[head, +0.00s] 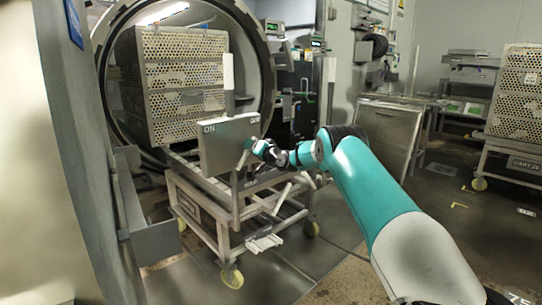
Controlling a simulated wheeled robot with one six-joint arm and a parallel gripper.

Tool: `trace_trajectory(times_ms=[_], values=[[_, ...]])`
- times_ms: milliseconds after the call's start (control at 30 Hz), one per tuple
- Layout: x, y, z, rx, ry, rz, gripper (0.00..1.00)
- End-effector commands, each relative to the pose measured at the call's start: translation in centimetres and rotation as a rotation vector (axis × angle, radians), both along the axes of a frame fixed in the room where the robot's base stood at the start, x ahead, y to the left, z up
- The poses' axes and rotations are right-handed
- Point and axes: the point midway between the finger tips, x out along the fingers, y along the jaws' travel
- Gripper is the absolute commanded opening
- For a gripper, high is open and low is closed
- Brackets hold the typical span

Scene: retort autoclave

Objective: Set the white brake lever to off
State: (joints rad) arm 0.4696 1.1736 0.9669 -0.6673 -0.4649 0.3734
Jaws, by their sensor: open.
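The white brake lever (228,72) stands upright above a grey metal box (222,150) on the cart's near end. The box has "ON" at its upper left and "OFF" at its upper right, partly hard to read. The lever rises between the two labels, a little nearer to ON. My gripper (248,148) is small in view at the right side of the box, below the OFF label and well below the lever. It is open and apart from the lever. Whether it touches the box I cannot tell.
The wheeled cart (223,232) stands before the open round autoclave (268,70), which holds a perforated crate (180,75). A grey steel cabinet (388,135) stands to the right. Another cart with crates (515,95) is at far right. The floor between is clear.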

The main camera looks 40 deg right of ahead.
Motion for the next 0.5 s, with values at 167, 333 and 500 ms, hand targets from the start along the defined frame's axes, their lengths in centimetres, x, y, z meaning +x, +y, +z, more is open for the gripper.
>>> trace_trajectory(times_ms=[167,333,500], values=[[-2.8,-0.5,0.2,0.003,0.002,-0.004,0.51],[-6.4,-0.9,0.1,0.004,0.003,-0.004,0.51],[-10.5,-1.3,0.1,0.006,0.002,-0.007,0.51]])
